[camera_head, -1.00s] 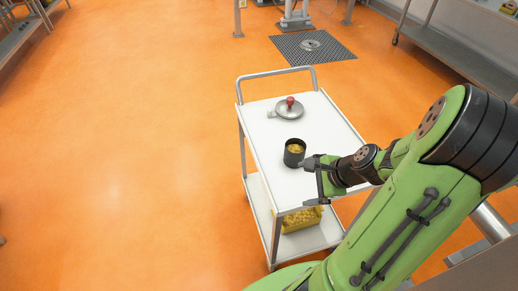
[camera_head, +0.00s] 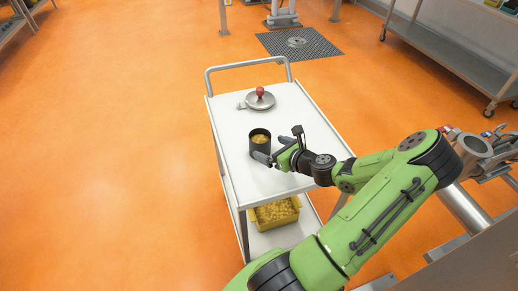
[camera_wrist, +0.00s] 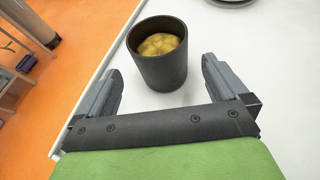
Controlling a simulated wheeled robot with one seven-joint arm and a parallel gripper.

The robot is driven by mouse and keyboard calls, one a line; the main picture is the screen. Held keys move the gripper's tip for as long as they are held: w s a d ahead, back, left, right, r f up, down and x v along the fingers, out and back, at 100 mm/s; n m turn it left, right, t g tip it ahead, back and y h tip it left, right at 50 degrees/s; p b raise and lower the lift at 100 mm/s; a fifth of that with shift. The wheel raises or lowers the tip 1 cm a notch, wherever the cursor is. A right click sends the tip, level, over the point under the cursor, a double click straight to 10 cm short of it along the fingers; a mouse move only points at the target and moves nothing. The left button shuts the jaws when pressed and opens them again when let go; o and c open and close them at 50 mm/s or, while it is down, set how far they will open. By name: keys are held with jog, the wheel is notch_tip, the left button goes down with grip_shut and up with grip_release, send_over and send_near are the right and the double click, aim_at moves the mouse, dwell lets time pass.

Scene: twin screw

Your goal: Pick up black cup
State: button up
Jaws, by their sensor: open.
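The black cup (camera_head: 259,144) stands upright on the white top of a trolley. In the wrist view the black cup (camera_wrist: 160,72) shows yellowish contents inside. My gripper (camera_head: 279,147) is at the cup's near right side in the head view. In the wrist view my gripper (camera_wrist: 158,82) is open, with one finger on each side of the cup's lower part. The cup lies between and slightly ahead of the fingertips. Gaps show on both sides, and I see no clear contact.
The trolley top (camera_head: 236,118) also bears a grey metal dish (camera_head: 260,101) with a red knob, farther back. A yellow bin (camera_head: 275,212) with yellowish contents sits on the lower shelf. The trolley's handle (camera_head: 248,61) rises at the far end. Orange floor is clear to the left.

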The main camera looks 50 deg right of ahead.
aim_at(254, 140)
jog(key=b+x, duration=0.1)
jog(key=x, duration=0.6)
jog(key=shift+b, duration=0.4)
jog(key=shift+s, duration=0.15)
jog(key=shift+r, duration=0.1)
jog(key=c, duration=1.1)
